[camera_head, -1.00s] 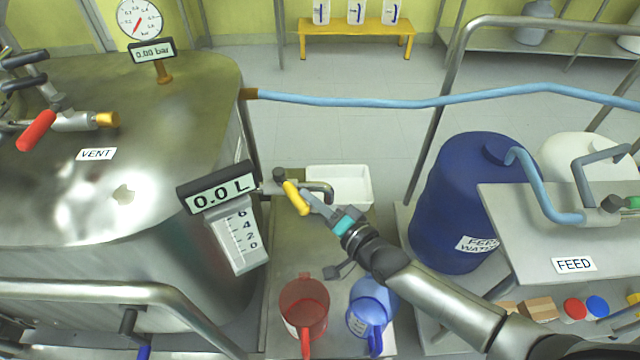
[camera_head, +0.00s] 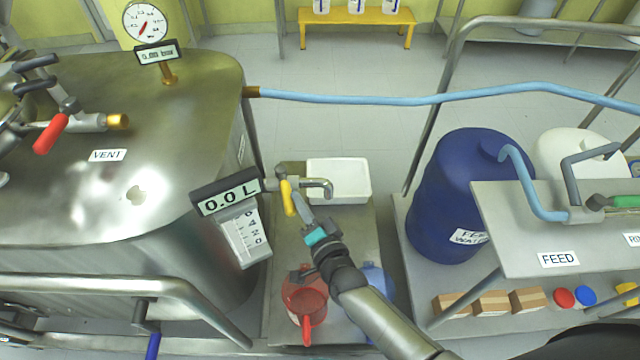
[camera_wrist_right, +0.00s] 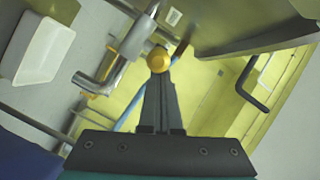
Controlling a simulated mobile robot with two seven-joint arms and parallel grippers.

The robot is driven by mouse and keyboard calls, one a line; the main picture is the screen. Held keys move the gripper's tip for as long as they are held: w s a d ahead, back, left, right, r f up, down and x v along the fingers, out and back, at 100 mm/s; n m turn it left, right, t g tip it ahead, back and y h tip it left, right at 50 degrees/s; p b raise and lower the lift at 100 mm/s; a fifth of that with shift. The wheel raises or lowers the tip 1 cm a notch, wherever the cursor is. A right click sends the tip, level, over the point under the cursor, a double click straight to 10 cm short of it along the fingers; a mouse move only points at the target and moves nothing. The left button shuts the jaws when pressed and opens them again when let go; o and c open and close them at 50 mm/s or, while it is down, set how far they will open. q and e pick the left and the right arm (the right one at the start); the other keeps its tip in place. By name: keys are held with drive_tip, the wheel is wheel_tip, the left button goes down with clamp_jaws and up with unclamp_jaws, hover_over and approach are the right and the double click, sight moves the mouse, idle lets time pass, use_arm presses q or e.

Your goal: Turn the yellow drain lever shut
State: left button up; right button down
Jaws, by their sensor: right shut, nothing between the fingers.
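The yellow drain lever (camera_head: 288,199) sits on the drain valve beside the tank, pointing down and slightly right in the head view. The metal drain spout (camera_head: 322,184) extends right from it. My right gripper (camera_head: 300,203) is shut with nothing between its fingers, its tips against or very close to the lever's right side near the free end. In the right wrist view the lever's round yellow end (camera_wrist_right: 158,60) shows just beyond the closed fingertips (camera_wrist_right: 158,80); contact is hard to tell. My left gripper is not in view.
The steel tank (camera_head: 150,190) with its 0.0 L display (camera_head: 228,193) stands left. A red jug (camera_head: 305,300) and a partly hidden blue jug (camera_head: 375,280) stand below. A blue drum (camera_head: 465,190) is right.

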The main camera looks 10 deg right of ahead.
drive_tip(key=shift+s+a, duration=0.15)
drive_tip(key=shift+a, duration=1.1)
drive_tip(key=shift+s, duration=0.1)
